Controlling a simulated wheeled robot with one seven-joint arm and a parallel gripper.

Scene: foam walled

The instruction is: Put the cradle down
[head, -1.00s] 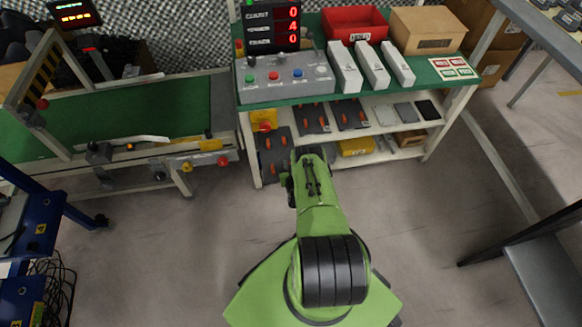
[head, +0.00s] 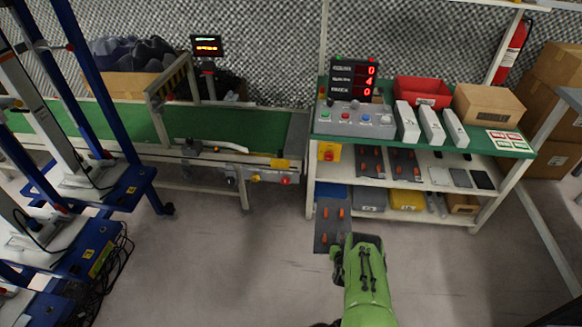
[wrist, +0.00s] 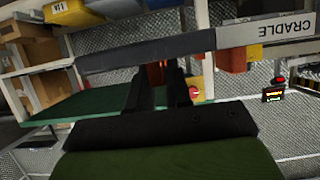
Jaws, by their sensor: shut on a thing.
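The cradle (head: 323,236) is a flat dark grey plate with orange pegs. In the head view it hangs steeply tilted in front of the lower left end of the workbench. In the wrist view my gripper (wrist: 160,88) grips the long grey edge of the cradle (wrist: 235,36), and a white label reading CRADLE shows upside down at the right. The fingertips are partly hidden by the cradle edge.
The workbench (head: 460,146) has a green top with a control box, display, red bin and cardboard box. Its upper shelf (head: 436,172) holds two similar plates with orange pegs and small flat items; bins fill the lower shelf. A conveyor (head: 120,124) and blue racks stand left. Bare floor lies in front.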

